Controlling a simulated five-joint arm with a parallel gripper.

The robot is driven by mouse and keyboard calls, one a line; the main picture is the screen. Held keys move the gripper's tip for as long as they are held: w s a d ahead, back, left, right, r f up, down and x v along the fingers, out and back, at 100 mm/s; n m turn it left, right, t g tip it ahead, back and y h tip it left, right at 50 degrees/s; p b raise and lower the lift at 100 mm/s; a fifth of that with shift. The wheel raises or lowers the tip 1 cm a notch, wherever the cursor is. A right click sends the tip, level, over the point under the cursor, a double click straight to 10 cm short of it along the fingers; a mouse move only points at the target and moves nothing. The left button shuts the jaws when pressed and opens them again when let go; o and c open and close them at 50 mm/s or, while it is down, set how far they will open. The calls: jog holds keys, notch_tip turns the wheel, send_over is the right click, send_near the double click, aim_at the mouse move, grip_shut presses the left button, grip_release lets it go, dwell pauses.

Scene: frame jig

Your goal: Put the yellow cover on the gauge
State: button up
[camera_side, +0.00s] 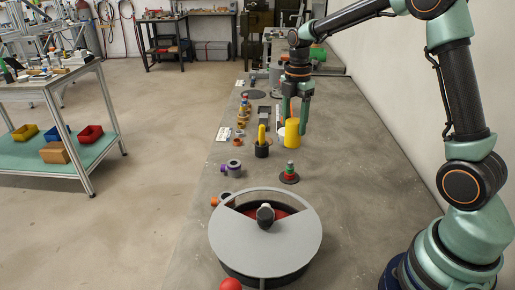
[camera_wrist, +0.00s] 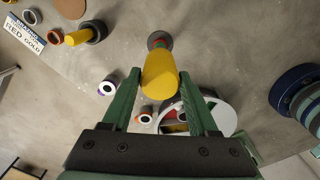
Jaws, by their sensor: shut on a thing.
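My gripper (camera_side: 295,112) is shut on the yellow cover (camera_side: 292,134), a smooth cylinder hanging upright below the fingers. In the wrist view the yellow cover (camera_wrist: 160,75) sits between the green fingers. What looks like the gauge (camera_side: 290,170), a short red and green stepped post on a dark round base, stands on the bench below and nearer the side camera. A clear gap shows between the cover and the post. In the wrist view the post (camera_wrist: 157,40) is just beyond the cover, partly hidden by it.
A yellow peg in a black holder (camera_side: 262,148) stands left of the cover. A purple-ended grey fitting (camera_side: 232,169) lies further left. A large round grey drum (camera_side: 305,235) fills the near bench. Several rings and small parts line the bench's left side. Bench right of the post is clear.

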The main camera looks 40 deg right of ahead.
send_over(291, 161)
jog(key=shift+f, duration=2.35)
jog(key=shift+f, duration=0.1)
jog(key=shift+f, duration=3.35)
jog(key=o, duration=1.4)
jog(key=shift+o, duration=0.4)
